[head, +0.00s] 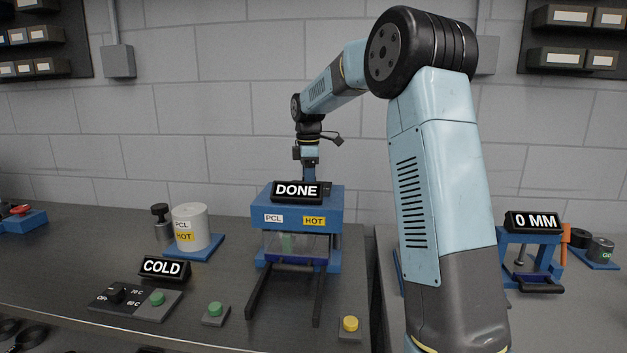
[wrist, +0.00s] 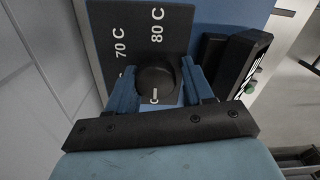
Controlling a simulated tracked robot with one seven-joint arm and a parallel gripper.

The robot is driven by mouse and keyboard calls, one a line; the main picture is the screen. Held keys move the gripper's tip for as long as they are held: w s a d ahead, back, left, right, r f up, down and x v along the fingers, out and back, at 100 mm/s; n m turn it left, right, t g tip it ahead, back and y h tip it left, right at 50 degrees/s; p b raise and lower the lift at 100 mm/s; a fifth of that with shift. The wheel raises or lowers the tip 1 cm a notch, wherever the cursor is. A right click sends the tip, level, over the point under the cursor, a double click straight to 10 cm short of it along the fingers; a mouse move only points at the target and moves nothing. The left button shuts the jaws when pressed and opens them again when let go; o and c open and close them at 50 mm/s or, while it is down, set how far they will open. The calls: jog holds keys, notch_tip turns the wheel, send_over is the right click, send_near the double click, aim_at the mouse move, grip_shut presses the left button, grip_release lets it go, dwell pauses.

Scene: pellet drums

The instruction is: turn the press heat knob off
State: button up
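The heat press (head: 333,215) is blue, with HOT and PCL labels and a DONE sign (head: 297,191) on top. In the wrist view, the black round heat knob (wrist: 156,79) sits on a dark dial plate (wrist: 112,20) marked 70 C and 80 C; another mark is partly hidden. My gripper (wrist: 160,84) has one blue finger on each side of the knob. I see no clear gap, but cannot tell whether the fingers press on it. In the head view, my gripper (head: 310,174) reaches down behind the DONE sign, its fingertips hidden. The knob's pointer is unclear.
A COLD sign (head: 164,268) stands behind a hot plate control with a green button (head: 157,298). A white PCL drum (head: 191,227) is left of the press. Green (head: 215,309) and yellow (head: 350,323) button boxes are in front. The sign's dark housing (wrist: 248,60) is close beside my right finger.

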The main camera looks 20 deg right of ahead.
jog(key=o, duration=0.4)
jog(key=shift+c, duration=0.2)
jog(key=shift+r, duration=0.1)
jog(key=shift+w+r, duration=0.1)
notch_tip(320, 180, up, 13)
jog(key=shift+r, duration=0.2)
